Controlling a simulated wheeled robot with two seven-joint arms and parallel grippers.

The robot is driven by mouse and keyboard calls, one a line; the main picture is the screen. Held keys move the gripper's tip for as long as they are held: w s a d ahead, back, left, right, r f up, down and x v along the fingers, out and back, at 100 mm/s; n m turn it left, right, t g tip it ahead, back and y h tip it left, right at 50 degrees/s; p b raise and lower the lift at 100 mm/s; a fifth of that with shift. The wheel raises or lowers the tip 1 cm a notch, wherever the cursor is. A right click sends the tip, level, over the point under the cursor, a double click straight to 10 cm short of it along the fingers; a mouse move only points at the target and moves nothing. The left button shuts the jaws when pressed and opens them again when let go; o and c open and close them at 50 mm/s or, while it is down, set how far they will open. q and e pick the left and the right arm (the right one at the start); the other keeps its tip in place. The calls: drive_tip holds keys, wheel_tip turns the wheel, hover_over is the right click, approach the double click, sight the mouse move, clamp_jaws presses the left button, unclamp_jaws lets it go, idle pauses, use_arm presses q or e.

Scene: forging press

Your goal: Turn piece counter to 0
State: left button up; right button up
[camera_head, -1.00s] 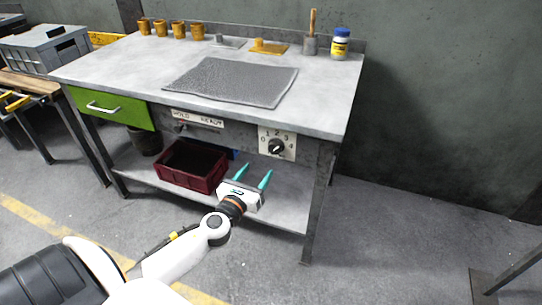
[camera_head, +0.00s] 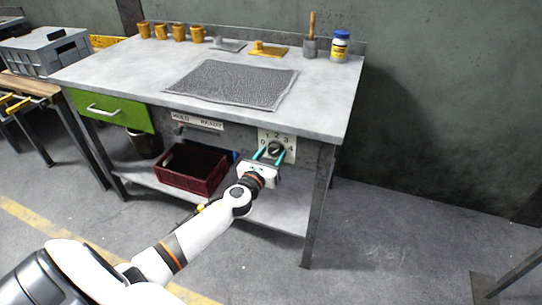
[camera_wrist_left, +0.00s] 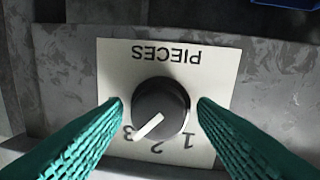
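The piece counter is a pale plate (camera_head: 286,136) with a dark round knob (camera_head: 275,147) on the front of the workbench. In the left wrist view the plate (camera_wrist_left: 120,60) appears upside down, with PIECES across its top. The knob (camera_wrist_left: 163,101) has a white pointer line aimed at the lower left, near the 3. The digits 1, 2 and 3 show; the 0 and 4 are hidden there. My left gripper (camera_head: 268,153) is open, its green fingers (camera_wrist_left: 160,106) on either side of the knob with visible gaps. My right gripper is not in view.
The grey workbench (camera_head: 135,68) carries a dark mat (camera_head: 230,84), several orange cups and a blue-capped bottle (camera_head: 340,45). A green drawer (camera_head: 110,110) is at the left front. A dark red crate (camera_head: 190,170) stands on the lower shelf, left of my gripper.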

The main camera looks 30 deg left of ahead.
use_arm(q)
drive_tip(key=c, duration=0.8)
